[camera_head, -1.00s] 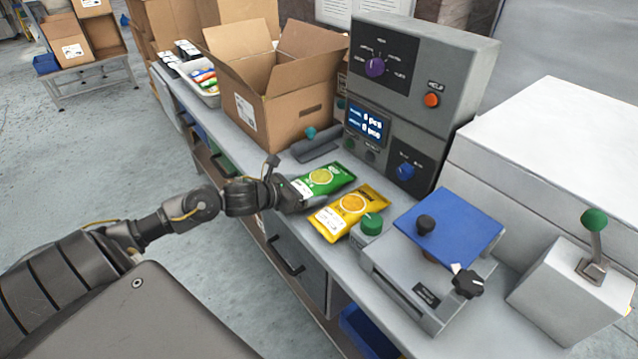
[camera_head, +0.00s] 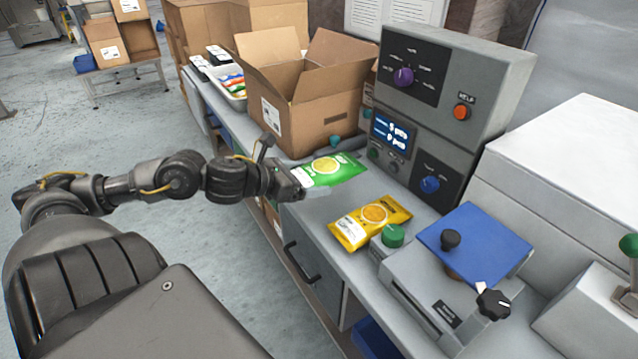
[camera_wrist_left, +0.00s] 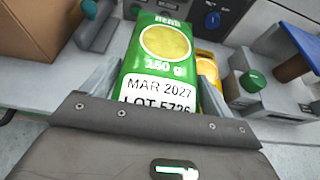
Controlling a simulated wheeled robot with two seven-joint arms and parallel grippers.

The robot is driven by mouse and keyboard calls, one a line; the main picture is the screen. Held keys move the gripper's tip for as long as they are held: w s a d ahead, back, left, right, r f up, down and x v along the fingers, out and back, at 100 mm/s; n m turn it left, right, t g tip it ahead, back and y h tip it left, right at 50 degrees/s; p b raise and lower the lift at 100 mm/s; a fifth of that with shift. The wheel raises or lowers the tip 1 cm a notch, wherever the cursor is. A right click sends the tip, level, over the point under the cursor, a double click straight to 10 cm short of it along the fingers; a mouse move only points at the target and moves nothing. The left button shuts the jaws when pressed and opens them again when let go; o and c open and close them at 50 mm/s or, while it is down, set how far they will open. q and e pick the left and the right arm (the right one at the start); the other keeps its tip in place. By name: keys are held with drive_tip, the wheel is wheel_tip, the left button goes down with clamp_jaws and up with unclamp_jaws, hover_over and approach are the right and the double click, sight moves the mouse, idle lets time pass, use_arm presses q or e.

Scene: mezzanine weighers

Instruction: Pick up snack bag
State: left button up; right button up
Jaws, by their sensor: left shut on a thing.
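A green snack bag (camera_head: 332,170) with a yellow round picture is held at its near end by my left gripper (camera_head: 301,190). It also fills the middle of the left wrist view (camera_wrist_left: 160,62), where its label reads MAR 2027 and LOT 5726, between the two fingers. The gripper is shut on it, and the bag appears raised a little above the bench. A yellow snack bag (camera_head: 370,222) lies flat on the bench to the right. It shows partly behind the green bag in the left wrist view (camera_wrist_left: 208,68). My right gripper is out of view.
An open cardboard box (camera_head: 330,115) stands just behind the green bag. A grey control unit (camera_head: 455,85) with knobs and a display stands at the back. A scale with a blue plate (camera_head: 490,243) and a green button (camera_head: 393,236) sit on the right.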

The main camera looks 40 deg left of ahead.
use_arm(q)
drive_tip(key=p+v, duration=0.1)
drive_tip(key=v, duration=0.1)
drive_tip(key=p+v, duration=0.1)
drive_tip(key=v, duration=0.2)
drive_tip(key=p+v, duration=0.1)
drive_tip(key=v, duration=0.1)
drive_tip(key=shift+s+d+r, duration=0.15)
drive_tip(key=shift+d+r, duration=0.2)
drive_tip(key=shift+r, duration=0.1)
drive_tip(key=shift+s+a, duration=0.1)
drive_tip(key=shift+s, duration=0.45)
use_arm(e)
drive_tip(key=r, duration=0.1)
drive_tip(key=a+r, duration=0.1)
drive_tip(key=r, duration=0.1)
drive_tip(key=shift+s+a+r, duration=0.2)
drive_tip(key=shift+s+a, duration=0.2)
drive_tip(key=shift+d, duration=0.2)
